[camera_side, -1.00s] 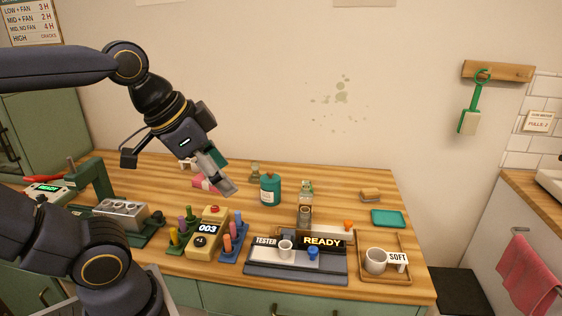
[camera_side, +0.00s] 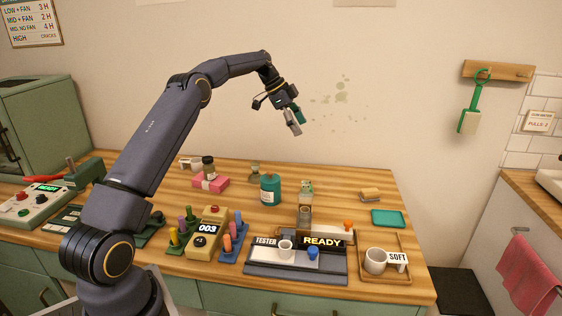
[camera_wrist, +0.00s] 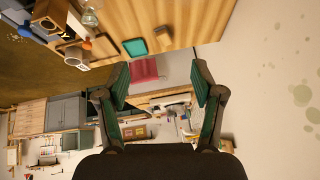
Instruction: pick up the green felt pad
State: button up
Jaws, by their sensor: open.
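A flat teal-green rectangle (camera_side: 388,218) lies at the right end of the wooden table, behind a wooden tray. It also shows in the wrist view (camera_wrist: 135,47), with a darker edge. I cannot tell whether it is felt or a shallow dish, and I see no other clear green pad. My gripper (camera_side: 295,125) is high above the back of the table, left of the green rectangle and well apart from it. In the wrist view my gripper (camera_wrist: 161,70) has its two green-lined fingers wide apart with nothing held between them.
A tan block (camera_side: 370,195) lies behind the green rectangle. The wooden tray (camera_side: 408,262) holds a white cup (camera_side: 375,261) and a SOFT label. A teal jar (camera_side: 270,190), a glass bottle (camera_side: 305,214) and the READY tester (camera_side: 292,270) stand mid-table. A pink block (camera_side: 210,183) carries a dark jar.

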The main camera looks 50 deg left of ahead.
jog(key=s+a+f+n, duration=0.2)
jog(key=a+f, duration=0.3)
jog(key=f, duration=0.4)
jog(key=shift+g, duration=0.3)
jog(key=x, duration=1)
jog(key=shift+d+f, duration=0.25)
jog(key=shift+f, duration=0.1)
jog(key=x, duration=0.5)
jog(key=shift+w+d+f, duration=0.1)
jog(key=shift+d+f, duration=0.1)
jog(key=shift+d, duration=0.2)
jog(key=c, duration=1)
